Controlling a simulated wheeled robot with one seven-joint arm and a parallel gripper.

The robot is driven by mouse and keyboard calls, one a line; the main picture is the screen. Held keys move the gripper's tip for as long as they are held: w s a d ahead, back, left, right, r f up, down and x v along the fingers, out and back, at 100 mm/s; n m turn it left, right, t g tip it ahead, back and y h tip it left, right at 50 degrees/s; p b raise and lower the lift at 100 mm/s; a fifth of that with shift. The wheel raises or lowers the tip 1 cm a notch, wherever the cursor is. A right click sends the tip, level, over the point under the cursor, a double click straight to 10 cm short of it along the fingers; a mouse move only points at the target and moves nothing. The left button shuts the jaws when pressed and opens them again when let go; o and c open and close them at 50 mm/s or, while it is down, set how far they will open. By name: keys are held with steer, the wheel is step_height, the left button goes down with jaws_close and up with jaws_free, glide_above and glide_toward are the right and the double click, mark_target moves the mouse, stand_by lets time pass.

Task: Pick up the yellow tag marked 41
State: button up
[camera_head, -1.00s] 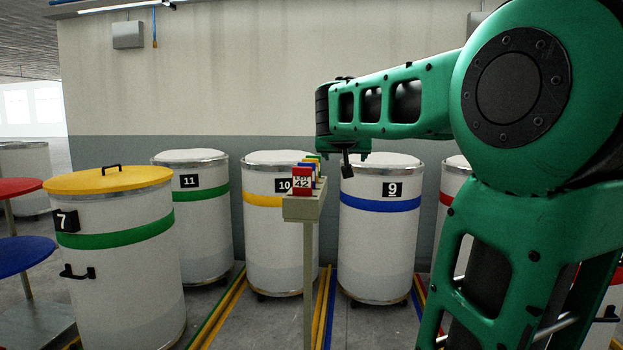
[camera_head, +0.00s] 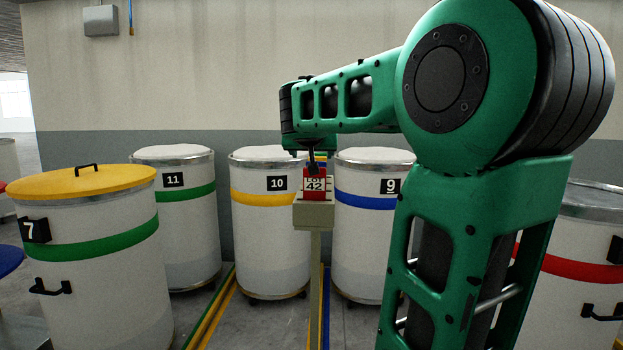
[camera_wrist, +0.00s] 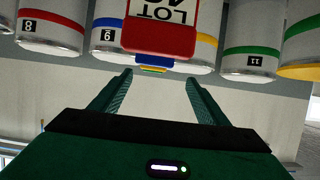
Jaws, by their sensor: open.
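A red tag (camera_head: 314,188) reading LOT 42 stands at the front of a narrow post-mounted holder (camera_head: 313,215) in the head view. The wrist view shows this red tag (camera_wrist: 158,40) upside down, with its number partly cut off. Beyond it are thin edges of a blue tag (camera_wrist: 155,59) and a yellow tag (camera_wrist: 153,68), with a green edge close by. No number is readable on the yellow one. My gripper (camera_wrist: 158,80) is open and empty, its fingers spread on either side of the line of tags. In the head view my arm's end hangs just above the tags.
White drums marked 11 (camera_head: 176,235), 10 (camera_head: 269,240) and 9 (camera_head: 368,245) stand behind the holder along the wall. Drum 7 (camera_head: 105,290) with a yellow lid (camera_head: 100,180) stands at the left. Colored floor lines run between the drums.

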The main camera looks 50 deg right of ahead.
mark_target(317, 159)
steer(key=shift+s+d+r+x, duration=0.1)
steer(key=shift+s+d+x, duration=0.1)
steer(key=shift+x, duration=1.3)
steer(key=shift+s+d+r+x, duration=0.1)
steer(key=shift+d+x, duration=0.05)
steer(key=shift+x, duration=1.3)
steer(key=shift+s+d+r+x, duration=0.1)
steer(key=shift+s+d+x, duration=0.1)
steer(key=shift+x, duration=1.3)
steer(key=shift+w, duration=0.1)
steer(key=c, duration=1.4)
